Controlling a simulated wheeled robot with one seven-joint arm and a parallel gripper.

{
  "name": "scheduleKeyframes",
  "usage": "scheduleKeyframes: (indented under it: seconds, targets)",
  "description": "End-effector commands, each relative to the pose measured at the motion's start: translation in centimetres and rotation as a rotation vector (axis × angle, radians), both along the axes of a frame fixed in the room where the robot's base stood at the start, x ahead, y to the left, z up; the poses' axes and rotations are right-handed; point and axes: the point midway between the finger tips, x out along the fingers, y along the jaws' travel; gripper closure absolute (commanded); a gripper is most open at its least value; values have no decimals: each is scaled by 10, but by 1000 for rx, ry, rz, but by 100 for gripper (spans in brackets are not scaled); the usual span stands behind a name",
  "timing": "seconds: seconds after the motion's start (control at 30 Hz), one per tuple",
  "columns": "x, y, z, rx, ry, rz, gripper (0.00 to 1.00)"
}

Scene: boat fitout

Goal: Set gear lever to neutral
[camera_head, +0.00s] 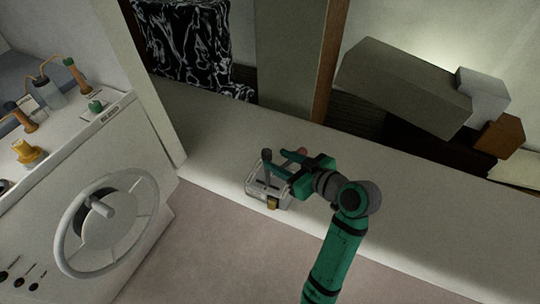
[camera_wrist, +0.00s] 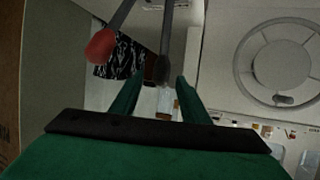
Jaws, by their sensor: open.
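A pale control box (camera_head: 256,196) stands on the white ledge and carries two levers. One lever has a dark knob (camera_head: 267,155); the other has a red knob (camera_head: 301,152). No label shows which is the gear lever. My green gripper (camera_head: 273,161) is open at the levers. In the wrist view, the dark-knobbed lever (camera_wrist: 162,70) appears between and just beyond my open fingertips (camera_wrist: 156,82); contact cannot be told. The red knob (camera_wrist: 101,45) is outside the fingers, to the left. The gripper partly hides the box in the head view.
A white console (camera_head: 60,190) with a steering wheel (camera_head: 65,240) stands at the left. A black-and-white patterned block (camera_head: 185,45) and a large grey box (camera_head: 400,85) lie behind the ledge. The ledge (camera_head: 430,225) is clear to the right.

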Motion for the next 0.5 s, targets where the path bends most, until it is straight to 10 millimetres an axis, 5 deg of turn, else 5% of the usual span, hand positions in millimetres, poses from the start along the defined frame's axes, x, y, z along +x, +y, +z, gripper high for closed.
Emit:
scheduleKeyframes:
  seconds: [0.23,0.5]
  targets:
    - [-23,-28,15,0,-2,-4,58]
    - [-30,-33,19,0,0,2,58]
